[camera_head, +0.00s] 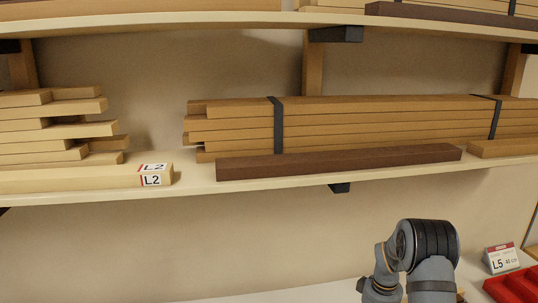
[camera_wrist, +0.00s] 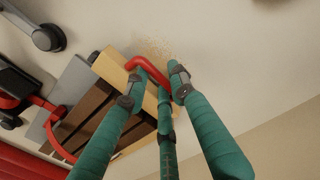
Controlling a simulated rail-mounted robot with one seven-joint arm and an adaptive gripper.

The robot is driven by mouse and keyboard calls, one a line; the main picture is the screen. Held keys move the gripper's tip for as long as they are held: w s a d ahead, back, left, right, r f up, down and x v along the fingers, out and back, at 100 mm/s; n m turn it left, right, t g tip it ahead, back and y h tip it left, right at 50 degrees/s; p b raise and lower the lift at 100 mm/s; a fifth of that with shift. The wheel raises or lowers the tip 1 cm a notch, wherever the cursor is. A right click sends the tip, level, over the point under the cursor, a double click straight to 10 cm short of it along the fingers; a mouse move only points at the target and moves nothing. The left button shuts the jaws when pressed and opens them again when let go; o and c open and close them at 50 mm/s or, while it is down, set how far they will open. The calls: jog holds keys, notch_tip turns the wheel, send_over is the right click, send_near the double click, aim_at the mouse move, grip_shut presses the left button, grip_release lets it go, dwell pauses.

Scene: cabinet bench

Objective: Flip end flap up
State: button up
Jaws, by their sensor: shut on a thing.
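My gripper (camera_wrist: 158,80), with teal fingers, is shut on a red bent bar (camera_wrist: 148,66) in the wrist view. The bar curves around at the end of a tan wooden piece (camera_wrist: 112,70). Dark brown strips (camera_wrist: 88,118) lie beside that piece, next to a grey plate (camera_wrist: 76,76). I cannot tell which of these parts is the end flap; the fingers hide part of the bar and the wood. In the head view only my arm shows, at the lower right, and the held bar is out of sight.
Red tubing (camera_wrist: 50,125) and a dark round knob (camera_wrist: 46,38) are at the left of the wrist view. In the head view, a shelf (camera_head: 200,183) holds stacked boards and a dark bar (camera_head: 340,162).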

jog(key=shift+s+a+f, duration=0.1)
jog(key=shift+s+a, duration=0.1)
jog(key=shift+c, duration=0.4)
jog(key=shift+w+d+r+p, duration=0.15)
jog(key=shift+d+r+p, duration=0.2)
jog(key=shift+r+p, duration=0.15)
jog(key=shift+c, duration=0.6)
jog(key=o, duration=0.5)
jog(key=shift+o, duration=0.7)
jog(key=shift+d+r, duration=0.1)
notch_tip(320, 180, up, 9)
jog(key=p, duration=0.6)
jog(key=shift+p, duration=0.3)
